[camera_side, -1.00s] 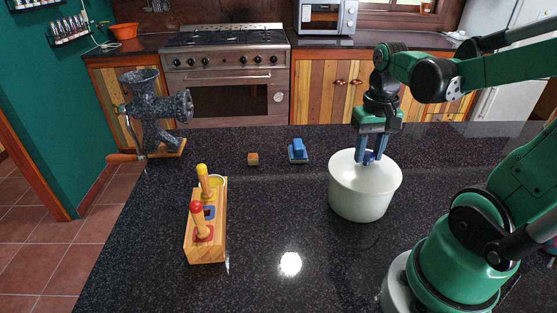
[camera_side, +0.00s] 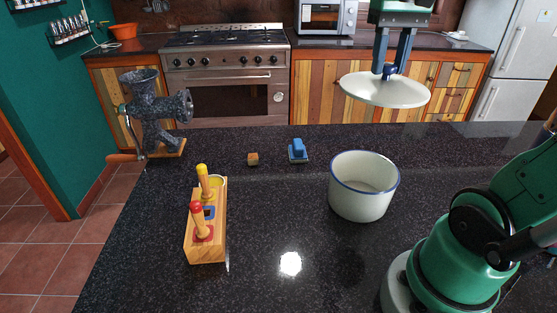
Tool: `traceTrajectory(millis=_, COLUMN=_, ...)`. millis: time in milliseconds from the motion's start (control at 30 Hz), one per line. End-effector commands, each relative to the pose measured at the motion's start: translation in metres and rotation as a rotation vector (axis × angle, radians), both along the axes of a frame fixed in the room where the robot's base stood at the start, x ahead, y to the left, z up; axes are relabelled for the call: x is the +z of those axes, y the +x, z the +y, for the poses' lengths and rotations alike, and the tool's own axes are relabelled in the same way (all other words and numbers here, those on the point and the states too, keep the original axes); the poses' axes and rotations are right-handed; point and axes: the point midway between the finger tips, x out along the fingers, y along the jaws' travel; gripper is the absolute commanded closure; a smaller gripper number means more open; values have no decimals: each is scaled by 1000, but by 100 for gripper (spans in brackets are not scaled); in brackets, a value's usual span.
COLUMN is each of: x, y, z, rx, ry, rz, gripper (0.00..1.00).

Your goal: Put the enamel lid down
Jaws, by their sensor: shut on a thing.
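The enamel lid (camera_side: 385,93) is a shallow cream-white disc with a blue knob. My gripper (camera_side: 387,70) is shut on its knob and holds it level in the air, above and a little right of the pot. The white enamel pot (camera_side: 361,196) with a blue rim stands uncovered on the dark speckled counter (camera_side: 300,215). The part of its inside that shows is empty.
A wooden block with pegs (camera_side: 207,230) stands at the left. Behind it are a grinder (camera_side: 152,110), a small brown cube (camera_side: 253,159) and a blue block-like object (camera_side: 298,151). The counter between the peg block and the pot is clear.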

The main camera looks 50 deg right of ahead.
Motion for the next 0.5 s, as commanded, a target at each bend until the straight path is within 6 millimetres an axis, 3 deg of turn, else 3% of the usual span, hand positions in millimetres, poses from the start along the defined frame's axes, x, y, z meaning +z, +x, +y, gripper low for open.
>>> traceTrajectory(millis=133, x=22, y=0, z=0, rx=0, ry=0, rz=0, gripper=100)
traceTrajectory(millis=300, x=31, y=3, z=5, rx=43, ry=0, rz=0, gripper=100)
traceTrajectory(millis=367, x=29, y=7, z=14, rx=107, ry=0, rz=0, gripper=100)
traceTrajectory(millis=500, x=15, y=19, z=49, rx=381, ry=0, rz=0, gripper=100)
